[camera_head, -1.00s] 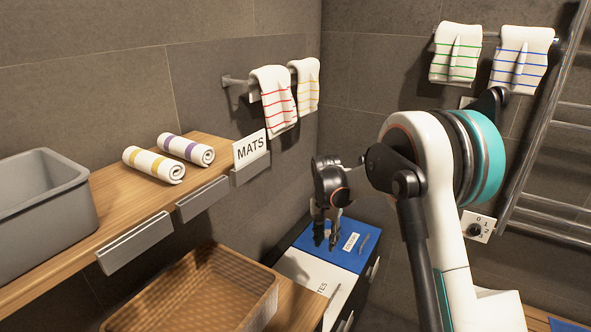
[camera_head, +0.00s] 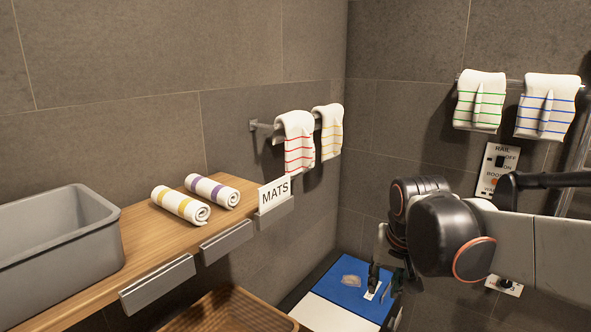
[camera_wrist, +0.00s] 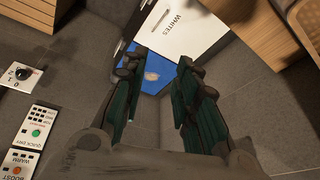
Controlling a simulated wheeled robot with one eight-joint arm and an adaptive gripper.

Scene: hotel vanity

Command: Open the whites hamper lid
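The whites hamper's white lid (camera_wrist: 205,38), lettered WHITES, lies flat and shut at the top of the wrist view, with a dark slim handle (camera_wrist: 159,17) on it. In the head view only part of the white lid (camera_head: 338,316) shows at the bottom edge. A blue lid (camera_head: 345,291) adjoins it; it also shows between my fingers in the wrist view (camera_wrist: 152,77). My gripper (camera_wrist: 158,72) is open and empty, its two dark green fingers apart. In the head view my gripper hangs over the right side of the blue lid, its fingertips partly hidden.
A wooden shelf (camera_head: 152,245) with a grey bin (camera_head: 60,255) and rolled towels runs along the left. Wall switches (camera_head: 497,170) and towel rails are at the right. Bare floor (camera_wrist: 255,100) shows right of my fingers.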

